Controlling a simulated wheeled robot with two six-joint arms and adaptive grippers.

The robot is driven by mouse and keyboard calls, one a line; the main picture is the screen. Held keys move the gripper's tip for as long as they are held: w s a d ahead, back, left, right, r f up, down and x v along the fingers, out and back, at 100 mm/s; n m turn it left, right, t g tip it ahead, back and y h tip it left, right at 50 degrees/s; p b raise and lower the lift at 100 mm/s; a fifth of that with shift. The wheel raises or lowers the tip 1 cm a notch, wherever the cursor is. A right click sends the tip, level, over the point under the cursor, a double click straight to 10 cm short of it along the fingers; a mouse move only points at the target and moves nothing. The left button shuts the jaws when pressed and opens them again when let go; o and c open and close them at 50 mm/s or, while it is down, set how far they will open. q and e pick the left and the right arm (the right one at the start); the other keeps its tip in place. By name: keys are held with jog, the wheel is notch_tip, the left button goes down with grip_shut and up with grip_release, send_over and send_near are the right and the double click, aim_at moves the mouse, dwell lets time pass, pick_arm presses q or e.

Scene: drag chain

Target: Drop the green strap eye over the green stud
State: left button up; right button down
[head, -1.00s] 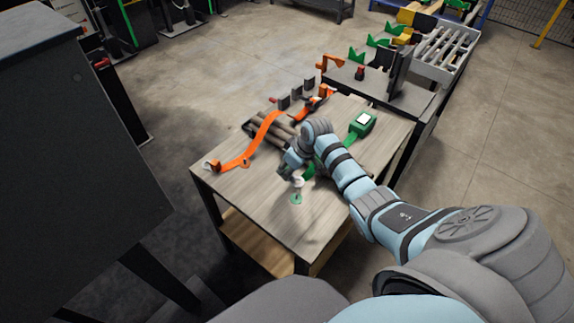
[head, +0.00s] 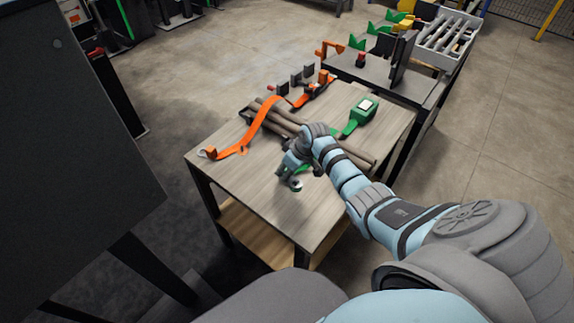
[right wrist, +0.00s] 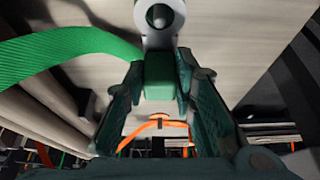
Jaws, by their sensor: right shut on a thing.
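My right gripper (head: 287,177) is low over the near part of the wooden table (head: 262,200). In the right wrist view its fingers (right wrist: 160,95) are shut on the green block (right wrist: 158,76) at the end of the green strap (right wrist: 60,55). A pale ring, the strap eye (right wrist: 148,36), sticks out past the fingertips. A round stud tip (right wrist: 160,17) shows inside the ring's opening. The eye also shows in the head view (head: 297,185), where it covers the stud's place. I cannot tell how far down it sits. My left gripper is out of view.
The green strap's ratchet housing (head: 362,112) lies at the table's back right. Grey-brown rods (head: 355,155) lie across the table. An orange strap (head: 262,120) arches over them at left. A second table (head: 385,76) with a bin of rods (head: 447,40) stands behind.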

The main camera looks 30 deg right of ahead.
jog(key=shift+f, duration=0.35)
jog(key=c, duration=1.2)
grip_release()
jog(key=shift+c, duration=0.2)
jog(key=shift+r, duration=0.1)
jog(key=v, duration=1.2)
jog(key=shift+a, duration=0.1)
